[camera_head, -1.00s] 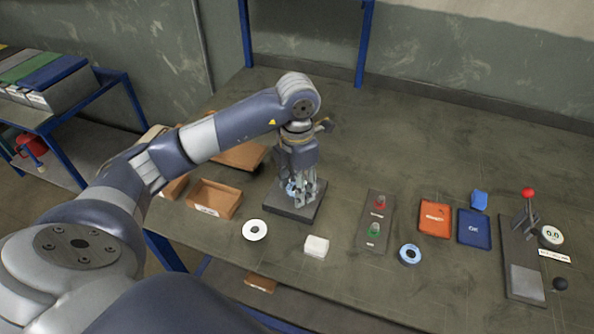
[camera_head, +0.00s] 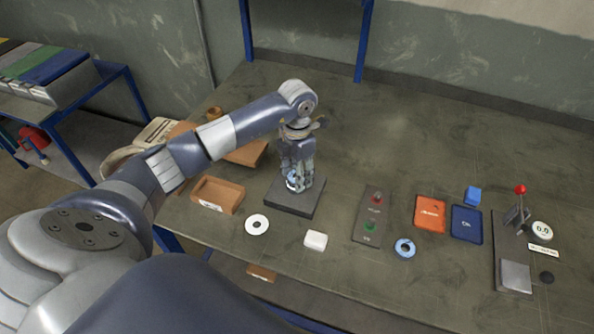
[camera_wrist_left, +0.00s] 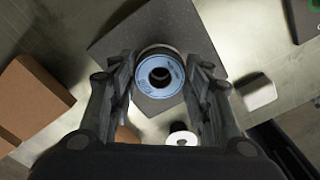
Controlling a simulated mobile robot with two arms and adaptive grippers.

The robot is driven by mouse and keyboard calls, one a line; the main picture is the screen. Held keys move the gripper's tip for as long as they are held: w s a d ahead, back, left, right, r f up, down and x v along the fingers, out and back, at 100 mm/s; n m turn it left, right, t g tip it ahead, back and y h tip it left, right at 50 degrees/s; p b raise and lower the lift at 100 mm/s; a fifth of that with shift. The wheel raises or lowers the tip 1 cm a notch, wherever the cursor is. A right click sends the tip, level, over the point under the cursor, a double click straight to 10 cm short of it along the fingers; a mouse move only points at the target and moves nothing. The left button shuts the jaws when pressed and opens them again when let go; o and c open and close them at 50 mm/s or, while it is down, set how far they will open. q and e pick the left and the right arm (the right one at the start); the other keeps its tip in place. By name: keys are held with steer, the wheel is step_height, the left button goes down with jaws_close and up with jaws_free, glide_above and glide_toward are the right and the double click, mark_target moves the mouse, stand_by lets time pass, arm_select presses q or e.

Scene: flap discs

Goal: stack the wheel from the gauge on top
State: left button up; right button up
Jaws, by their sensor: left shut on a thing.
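My left gripper (camera_head: 297,185) points down over a dark square plate (camera_head: 285,199). It is shut on a blue-faced wheel (camera_head: 292,181) at the plate. In the left wrist view the wheel (camera_wrist_left: 143,74) sits between the two fingers (camera_wrist_left: 160,82), with its dark centre hole facing up. A paler rim shows just beyond and below it; I cannot tell how many discs lie under it. The gauge (camera_head: 541,231) with its round dial stands at the right, beside a red-knobbed lever (camera_head: 519,190) on a board; no wheel shows on it. My right gripper is not in view.
A white disc (camera_head: 249,225), a white block (camera_head: 316,240) and a blue ring wheel (camera_head: 398,249) lie along the front. A button panel (camera_head: 372,213), an orange tray (camera_head: 430,211) and a blue tray (camera_head: 467,223) stand right. A cardboard box (camera_head: 217,194) is left. The table's back is clear.

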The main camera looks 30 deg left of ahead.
arm_select(q)
steer(key=shift+f, duration=0.1)
steer(key=o, duration=1.1)
steer(key=shift+r, duration=0.2)
steer(key=shift+r+b, duration=0.3)
steer(key=shift+r, duration=0.1)
steer(key=shift+r+b, duration=1.6)
steer(key=shift+r, duration=3.95)
